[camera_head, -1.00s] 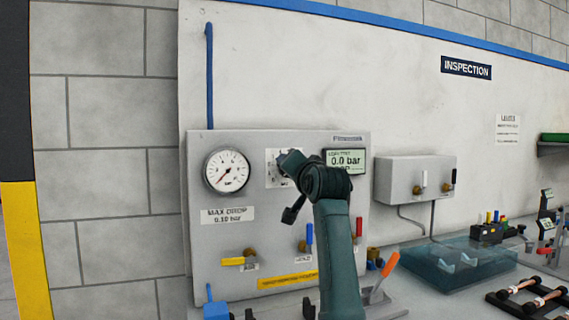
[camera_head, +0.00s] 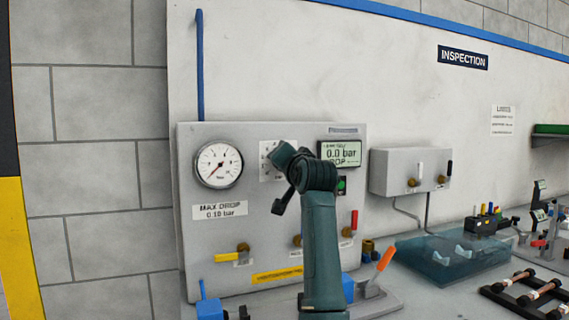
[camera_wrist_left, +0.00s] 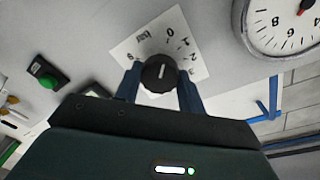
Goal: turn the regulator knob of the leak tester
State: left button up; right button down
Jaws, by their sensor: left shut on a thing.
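The leak tester is a grey panel (camera_head: 212,268) with a round gauge (camera_head: 218,165), a numbered dial plate (camera_head: 268,166) and a display (camera_head: 342,153) reading 0.0 bar. The black regulator knob (camera_wrist_left: 160,72) shows in the left wrist view in the middle of its white scale plate (camera_wrist_left: 188,44). My left gripper (camera_wrist_left: 160,80) has one blue finger on each side of the knob and is shut on it. In the head view my left arm (camera_head: 318,240) covers the knob and the fingers. The gauge needle points to the lower left.
A yellow-handled valve (camera_head: 230,257), a red-handled valve (camera_head: 353,222) and an orange-handled lever (camera_head: 384,262) sit close to my arm. A green button (camera_head: 341,186) is just right of the arm. A clear blue tank (camera_head: 455,258) stands to the right.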

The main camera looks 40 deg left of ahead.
pick_arm(q)
jog(key=c, duration=0.3)
jog(key=shift+c, duration=0.2)
